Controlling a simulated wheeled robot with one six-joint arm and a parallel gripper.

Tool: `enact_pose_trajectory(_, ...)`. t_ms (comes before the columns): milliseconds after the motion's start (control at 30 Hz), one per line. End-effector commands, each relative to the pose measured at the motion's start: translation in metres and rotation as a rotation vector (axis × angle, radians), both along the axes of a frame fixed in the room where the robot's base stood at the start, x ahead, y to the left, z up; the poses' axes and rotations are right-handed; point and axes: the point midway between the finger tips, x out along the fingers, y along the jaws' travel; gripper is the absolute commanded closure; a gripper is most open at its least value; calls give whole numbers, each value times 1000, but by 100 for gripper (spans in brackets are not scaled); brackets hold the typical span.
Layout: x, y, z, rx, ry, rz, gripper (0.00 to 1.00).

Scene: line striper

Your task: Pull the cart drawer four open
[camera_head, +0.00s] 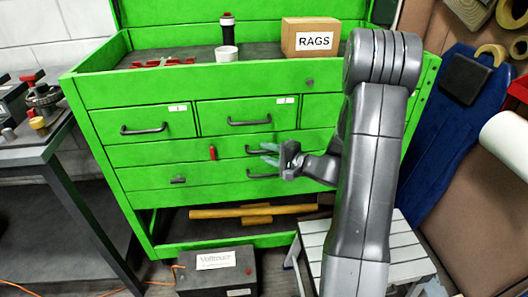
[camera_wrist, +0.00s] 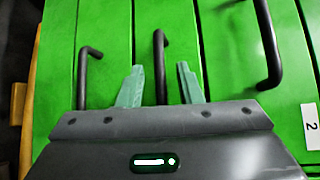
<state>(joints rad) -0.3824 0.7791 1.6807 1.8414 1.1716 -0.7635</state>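The lowest wide drawer (camera_head: 145,198), which I take as drawer four, has a black bar handle (camera_head: 262,175), at the left in the wrist view (camera_wrist: 84,78). The wide drawer above it (camera_head: 170,153) has its own handle (camera_head: 252,150). My gripper (camera_head: 268,154) is open, its teal fingers on either side of that upper wide drawer's handle in the wrist view (camera_wrist: 160,55). Contact is not visible. Lower drawer numbers are not readable.
A wooden-handled tool (camera_head: 225,212) lies on the shelf below the drawers. A dark case (camera_head: 216,272) and a grey step stool (camera_head: 385,255) stand on the floor in front.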

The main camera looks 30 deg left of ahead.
Motion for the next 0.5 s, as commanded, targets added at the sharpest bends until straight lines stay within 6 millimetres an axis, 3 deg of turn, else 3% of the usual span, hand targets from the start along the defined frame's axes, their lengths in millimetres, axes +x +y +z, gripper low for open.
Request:
enact_pose_trajectory(200,1,18,-3,0,0,1,68)
enact_pose_trajectory(500,1,20,-3,0,0,0,68)
